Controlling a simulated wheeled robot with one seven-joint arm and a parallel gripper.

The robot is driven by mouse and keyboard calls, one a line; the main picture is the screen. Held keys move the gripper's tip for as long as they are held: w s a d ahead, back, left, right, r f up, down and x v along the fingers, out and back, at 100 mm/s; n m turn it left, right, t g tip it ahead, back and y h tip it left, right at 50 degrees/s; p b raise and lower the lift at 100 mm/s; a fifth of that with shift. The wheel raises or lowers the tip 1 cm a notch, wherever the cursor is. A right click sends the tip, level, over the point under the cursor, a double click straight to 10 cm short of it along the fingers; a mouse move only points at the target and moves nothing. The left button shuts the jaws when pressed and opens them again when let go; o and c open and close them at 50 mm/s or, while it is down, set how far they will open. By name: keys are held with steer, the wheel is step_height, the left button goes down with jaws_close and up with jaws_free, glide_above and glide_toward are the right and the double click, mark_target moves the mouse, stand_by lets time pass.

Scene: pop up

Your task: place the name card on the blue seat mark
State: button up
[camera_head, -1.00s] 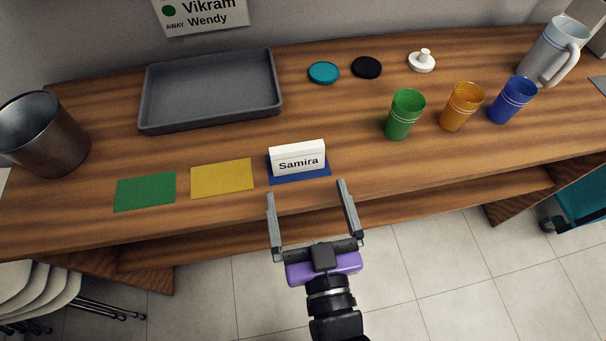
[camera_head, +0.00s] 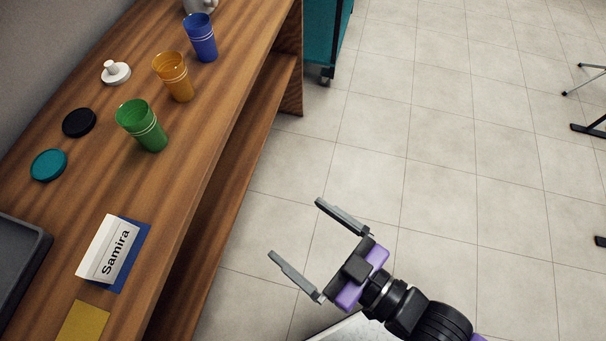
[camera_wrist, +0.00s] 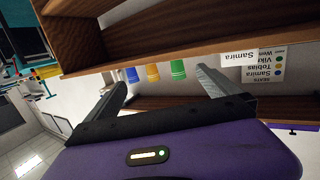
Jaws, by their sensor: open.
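The white name card (camera_head: 106,250) reading "Samira" stands folded on the blue seat mark (camera_head: 137,243) on the wooden counter. Part of the blue mark shows beside and below the card. The card also shows in the wrist view (camera_wrist: 239,58), upside down. My gripper (camera_head: 295,228) is open and empty, out over the floor to the right of the counter and apart from the card. The yellow mark (camera_head: 84,323) is cut off at the bottom edge of the head view.
Green (camera_head: 142,126), orange (camera_head: 174,77) and blue (camera_head: 201,37) cups stand along the counter. A teal disc (camera_head: 48,165), a black disc (camera_head: 79,122), a white knobbed lid (camera_head: 116,72) and a grey tray (camera_head: 30,262) lie behind. Tiled floor (camera_head: 430,180) is open at right.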

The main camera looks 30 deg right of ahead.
steer(key=s+d+r+m+h, duration=0.2)
steer(key=s+d+m+h, duration=0.2)
steer(key=s+d, duration=0.7)
steer(key=h, duration=0.2)
steer(key=shift+s+d+r+m+h, duration=0.25)
steer(key=shift+d+m+h, duration=0.05)
steer(key=shift+d+m, duration=0.1)
